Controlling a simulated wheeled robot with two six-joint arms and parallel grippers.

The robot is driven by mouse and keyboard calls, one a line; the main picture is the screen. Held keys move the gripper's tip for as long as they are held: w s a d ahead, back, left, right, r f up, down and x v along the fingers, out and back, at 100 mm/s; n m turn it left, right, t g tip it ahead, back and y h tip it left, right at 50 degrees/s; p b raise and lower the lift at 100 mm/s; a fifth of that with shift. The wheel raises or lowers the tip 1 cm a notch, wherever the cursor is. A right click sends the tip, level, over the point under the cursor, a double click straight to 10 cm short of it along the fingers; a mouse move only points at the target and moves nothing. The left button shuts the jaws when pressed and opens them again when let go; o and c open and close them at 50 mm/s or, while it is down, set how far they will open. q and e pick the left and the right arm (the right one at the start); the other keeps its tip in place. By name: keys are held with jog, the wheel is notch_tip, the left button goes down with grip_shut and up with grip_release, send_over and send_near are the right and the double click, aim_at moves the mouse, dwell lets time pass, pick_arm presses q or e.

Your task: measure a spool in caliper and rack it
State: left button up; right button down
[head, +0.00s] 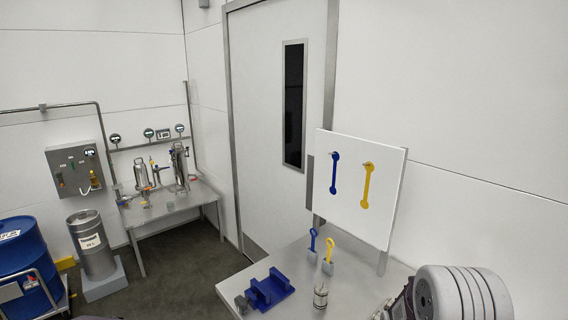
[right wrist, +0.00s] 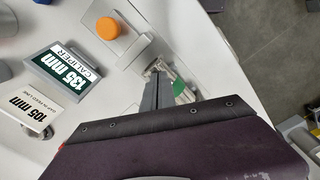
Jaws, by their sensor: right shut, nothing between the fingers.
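A small metallic cylinder (head: 320,297), perhaps the spool, stands upright near the table's front in the head view. A blue cradle-shaped piece (head: 269,288) lies to its left; I cannot tell whether it is the caliper or the rack. In the right wrist view a sign (right wrist: 63,70) reads "135 mm CALIPER" and a smaller sign (right wrist: 30,112) reads "105 mm". My right gripper (right wrist: 156,82) is shut and empty, its tips close to a metallic piece with a green part (right wrist: 178,86); contact is unclear. My left gripper is in neither view.
A white board (head: 351,190) with blue and yellow tool shapes stands behind the table (head: 292,256). Blue (head: 313,238) and yellow (head: 328,250) tools stand in grey holders. A back table (head: 165,205), steel keg and blue drum stand left.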

jog(key=shift+s+d, duration=0.2)
jog(key=shift+s, duration=0.05)
notch_tip(320, 180, up, 6)
jog(key=p, duration=0.6)
jog(key=shift+r, duration=0.1)
dwell(0.3)
